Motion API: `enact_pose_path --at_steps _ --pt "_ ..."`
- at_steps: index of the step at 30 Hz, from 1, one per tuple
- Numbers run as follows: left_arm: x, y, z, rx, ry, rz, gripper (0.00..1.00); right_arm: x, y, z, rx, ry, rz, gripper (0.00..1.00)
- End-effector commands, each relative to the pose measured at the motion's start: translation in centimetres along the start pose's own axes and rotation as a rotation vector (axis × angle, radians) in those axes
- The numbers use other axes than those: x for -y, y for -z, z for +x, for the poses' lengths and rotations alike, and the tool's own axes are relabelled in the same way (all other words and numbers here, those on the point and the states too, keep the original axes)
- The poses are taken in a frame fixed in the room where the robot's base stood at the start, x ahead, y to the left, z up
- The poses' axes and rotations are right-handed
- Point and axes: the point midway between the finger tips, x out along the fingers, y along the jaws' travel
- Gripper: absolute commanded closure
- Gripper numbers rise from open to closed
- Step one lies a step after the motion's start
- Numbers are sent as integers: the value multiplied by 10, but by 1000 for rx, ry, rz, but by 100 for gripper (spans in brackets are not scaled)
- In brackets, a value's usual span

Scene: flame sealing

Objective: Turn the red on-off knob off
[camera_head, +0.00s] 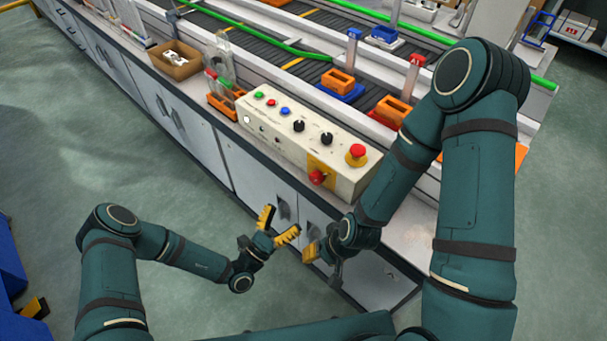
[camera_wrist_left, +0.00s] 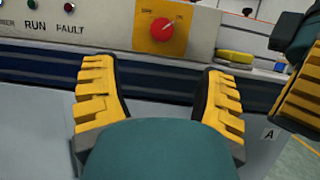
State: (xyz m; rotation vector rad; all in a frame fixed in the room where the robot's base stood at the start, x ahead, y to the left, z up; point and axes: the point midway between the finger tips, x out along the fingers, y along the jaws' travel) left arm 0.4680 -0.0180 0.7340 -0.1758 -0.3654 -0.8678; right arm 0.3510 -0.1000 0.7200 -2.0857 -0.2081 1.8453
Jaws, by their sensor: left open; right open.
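The red on-off knob (camera_head: 318,176) sits on a yellow-orange plate on the front face of the cream control box (camera_head: 253,120). In the left wrist view the knob (camera_wrist_left: 162,29) is centred near the top, and its white pointer mark tilts toward the upper right, the ON side. My left gripper (camera_head: 277,226) is open and empty, below and in front of the knob, apart from it. Its yellow fingers (camera_wrist_left: 160,85) frame the cabinet front under the knob. My right gripper (camera_head: 312,250) is open just right of and below the left one; it shows partly in the left wrist view (camera_wrist_left: 300,90).
A red mushroom button (camera_head: 356,154), black dials and small coloured buttons are on the box's top. A conveyor with orange parts (camera_head: 342,82) lies behind. The right arm stands close beside the box's right end.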

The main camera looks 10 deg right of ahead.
Motion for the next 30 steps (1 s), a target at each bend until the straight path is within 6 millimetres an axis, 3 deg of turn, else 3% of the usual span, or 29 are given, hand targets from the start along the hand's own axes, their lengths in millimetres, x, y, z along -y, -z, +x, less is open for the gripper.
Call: enact_pose_path --at_steps 5,21,30 --pt "0 0 17 2 1 1 28 -1 0 2 -2 0 -1 53" --pt "1 0 116 2 3 1 28 -5 2 14 -7 0 -1 53" --pt "1 0 137 1 2 0 28 -6 2 16 -9 -1 -1 53"
